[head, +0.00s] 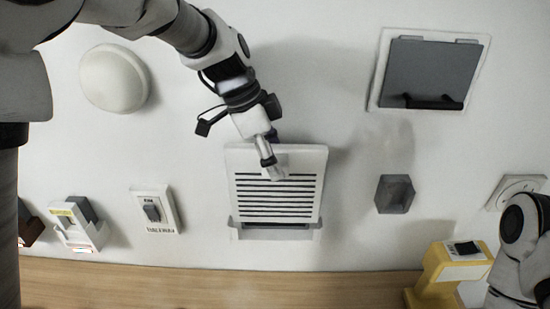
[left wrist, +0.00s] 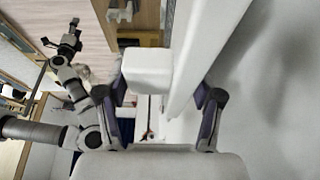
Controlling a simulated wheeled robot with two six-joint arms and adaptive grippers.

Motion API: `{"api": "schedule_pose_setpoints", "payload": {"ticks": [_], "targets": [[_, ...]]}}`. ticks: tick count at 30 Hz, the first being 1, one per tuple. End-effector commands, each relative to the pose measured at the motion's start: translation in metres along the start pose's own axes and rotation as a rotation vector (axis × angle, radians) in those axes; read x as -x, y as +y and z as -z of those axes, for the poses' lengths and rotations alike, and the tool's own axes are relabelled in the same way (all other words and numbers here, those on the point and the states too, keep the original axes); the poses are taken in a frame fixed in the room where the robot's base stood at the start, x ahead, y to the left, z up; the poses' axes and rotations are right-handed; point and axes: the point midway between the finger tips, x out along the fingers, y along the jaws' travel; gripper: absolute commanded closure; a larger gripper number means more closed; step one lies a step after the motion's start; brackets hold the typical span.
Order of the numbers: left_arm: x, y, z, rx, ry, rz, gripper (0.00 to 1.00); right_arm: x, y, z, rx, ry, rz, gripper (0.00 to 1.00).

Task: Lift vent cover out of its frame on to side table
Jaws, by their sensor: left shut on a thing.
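The white vent cover (head: 275,205), with dark horizontal slots, is on the wall in the middle of the head view. Its upper part stands over the frame, whose lower lip (head: 275,234) shows below it with a dark gap. My left gripper (head: 272,165) is shut on the cover near its top. In the left wrist view a white block (left wrist: 147,70) and the white panel edge (left wrist: 200,55) lie between the fingers. My right gripper (left wrist: 70,40) shows small in the left wrist view; its fingers are too small to judge. I cannot identify the side table.
A wooden surface (head: 200,287) runs along the bottom. A round white dome (head: 114,78), a switch (head: 153,211), a grey panel (head: 428,72), a grey hexagonal piece (head: 394,193) and a socket (head: 516,190) are on the wall. A yellow device (head: 440,275) stands at lower right.

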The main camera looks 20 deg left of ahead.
Motion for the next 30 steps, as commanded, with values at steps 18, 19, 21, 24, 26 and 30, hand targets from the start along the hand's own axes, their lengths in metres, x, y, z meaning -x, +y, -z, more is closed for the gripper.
{"api": "schedule_pose_setpoints", "payload": {"ticks": [18,19,21,24,26,30], "targets": [[0.022,0.0,0.009,-0.001,0.001,0.002,0.76,0.017,0.0,0.0,0.0,0.0,0.0,0.38],[0.025,0.0,0.01,-0.001,0.001,0.002,0.76,0.02,0.0,0.0,0.0,0.0,0.0,0.38],[0.031,0.0,0.013,-0.001,0.001,0.001,0.76,0.024,0.0,0.0,0.0,0.0,0.0,0.38],[0.04,0.0,0.017,-0.001,0.001,0.001,0.76,0.031,0.0,0.0,0.0,0.0,0.0,0.38],[0.043,0.0,0.018,-0.001,0.001,0.001,0.76,0.034,0.0,0.0,0.0,0.0,0.0,0.38],[0.043,0.0,0.018,-0.001,0.001,0.001,0.76,0.033,0.0,0.0,0.0,0.0,0.0,0.38]]}}
